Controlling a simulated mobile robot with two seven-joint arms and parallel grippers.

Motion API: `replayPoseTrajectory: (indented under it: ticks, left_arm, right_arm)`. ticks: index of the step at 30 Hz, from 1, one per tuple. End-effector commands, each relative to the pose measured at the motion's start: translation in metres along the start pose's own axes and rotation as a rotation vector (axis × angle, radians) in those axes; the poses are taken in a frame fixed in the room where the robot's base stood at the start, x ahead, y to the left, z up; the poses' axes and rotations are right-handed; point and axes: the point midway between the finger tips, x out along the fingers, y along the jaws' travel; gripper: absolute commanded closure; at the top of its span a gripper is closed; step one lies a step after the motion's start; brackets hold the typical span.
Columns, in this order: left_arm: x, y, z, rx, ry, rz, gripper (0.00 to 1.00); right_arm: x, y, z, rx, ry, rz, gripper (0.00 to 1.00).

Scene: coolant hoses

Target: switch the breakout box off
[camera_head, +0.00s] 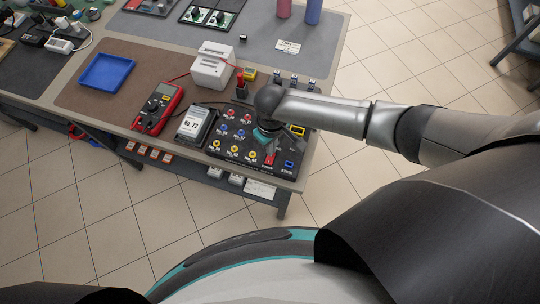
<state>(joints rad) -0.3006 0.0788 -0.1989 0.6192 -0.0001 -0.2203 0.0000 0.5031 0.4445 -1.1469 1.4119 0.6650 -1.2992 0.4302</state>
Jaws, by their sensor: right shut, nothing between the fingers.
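The breakout box (229,152) is a black panel near the table's front right corner, with rows of red, blue and yellow sockets. A small red part (270,159), perhaps its switch, shows near the box's right front; its position cannot be read. My right arm comes in from the right, and my right gripper (268,143) is shut and empty, pointing down over the right part of the box. The wrist hides part of the panel, and I cannot tell whether the fingertips touch it. My left gripper is not in view.
Left of the box lie a labelled box (194,124) and a red multimeter (158,108). A white device (212,66) with red leads stands behind. A blue tray (107,73) sits farther left. Several small connectors stand behind my wrist. The floor before the table is clear.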

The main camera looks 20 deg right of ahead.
Motion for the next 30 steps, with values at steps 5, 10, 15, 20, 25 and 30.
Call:
replayPoseTrajectory:
  ticks: [5, 10, 15, 20, 25, 30]
  left_arm:
    - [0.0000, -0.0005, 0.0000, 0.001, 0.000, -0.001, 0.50]
    - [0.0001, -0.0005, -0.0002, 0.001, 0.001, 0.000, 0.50]
    - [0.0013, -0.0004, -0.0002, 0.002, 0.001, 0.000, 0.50]
    - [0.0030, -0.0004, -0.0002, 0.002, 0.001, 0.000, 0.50]
    - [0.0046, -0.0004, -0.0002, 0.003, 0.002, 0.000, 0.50]
    - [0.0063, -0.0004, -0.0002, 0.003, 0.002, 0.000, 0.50]
  right_arm:
    - [0.0000, 0.0001, 0.0000, 0.000, 0.000, 0.000, 1.00]
    - [0.0002, 0.0001, 0.0000, 0.000, 0.000, 0.000, 1.00]
    - [0.0019, 0.0000, 0.0000, 0.000, 0.000, 0.000, 1.00]
    - [0.0044, 0.0000, 0.0001, 0.000, 0.000, 0.000, 1.00]
    - [0.0070, -0.0001, 0.0000, 0.000, 0.000, 0.000, 1.00]
    - [0.0096, -0.0001, 0.0000, 0.000, 0.000, 0.000, 1.00]
